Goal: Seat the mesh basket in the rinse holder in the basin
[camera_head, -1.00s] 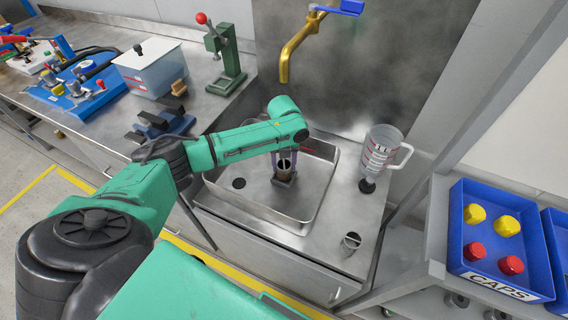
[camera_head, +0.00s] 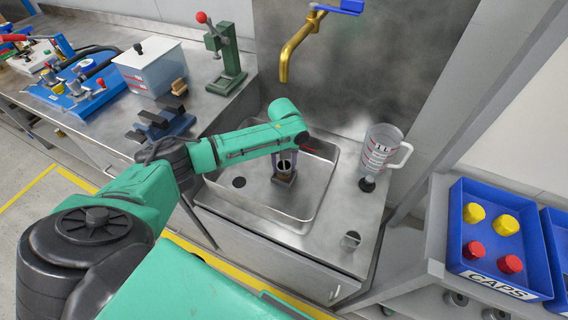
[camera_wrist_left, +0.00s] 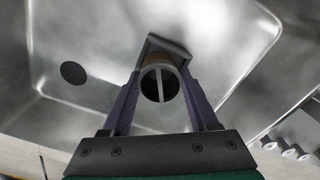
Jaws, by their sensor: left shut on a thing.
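My left gripper (camera_head: 284,160) points down over the basin (camera_head: 313,202) and is shut on the mesh basket (camera_head: 287,163). In the left wrist view the basket (camera_wrist_left: 160,83) shows as a round, dark opening with a bar across it, between the two purple-grey fingers. The rinse holder (camera_head: 285,181), a grey squarish piece on the basin floor, is right below the basket. In the left wrist view the holder (camera_wrist_left: 167,44) frames the basket's far side. The basket's lower end is hidden, so I cannot tell how deep it sits. My right gripper is not seen.
A brass tap (camera_head: 294,50) hangs above the back of the basin. A clear measuring jug (camera_head: 380,152) stands to the right. A blue caps tray (camera_head: 462,235) is at far right. A clear tub (camera_head: 148,72) and green press (camera_head: 226,60) stand back left.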

